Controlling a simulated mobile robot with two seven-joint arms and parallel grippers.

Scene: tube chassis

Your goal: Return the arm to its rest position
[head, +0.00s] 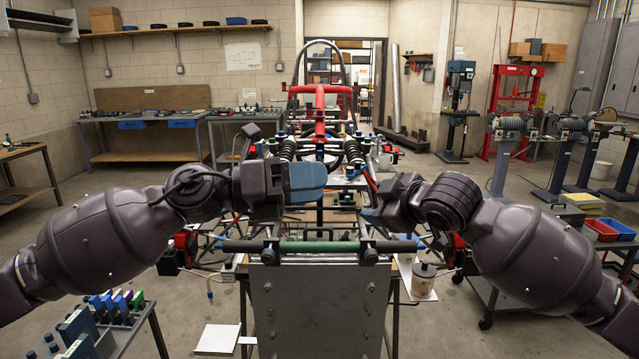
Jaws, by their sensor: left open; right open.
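My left arm (110,235) comes in from the left. Its gripper (312,180) is over the front of the tube chassis (318,246), left of the middle. It shows a blue-grey face, is open, and I see nothing held in it. My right arm (530,250) comes in from the right. Its gripper (369,188) is over the chassis just right of the middle, open, partly hidden by its own wrist. The two grippers are apart. The chassis has a grey front plate (318,310), a green cross tube and a red frame part (320,118) behind.
A small table with coloured tools (115,305) stands at lower left. A cart with red and blue bins (612,228) is at the right. A white container (424,275) sits on a plate right of the chassis. Workbenches line the back wall; open floor lies at left.

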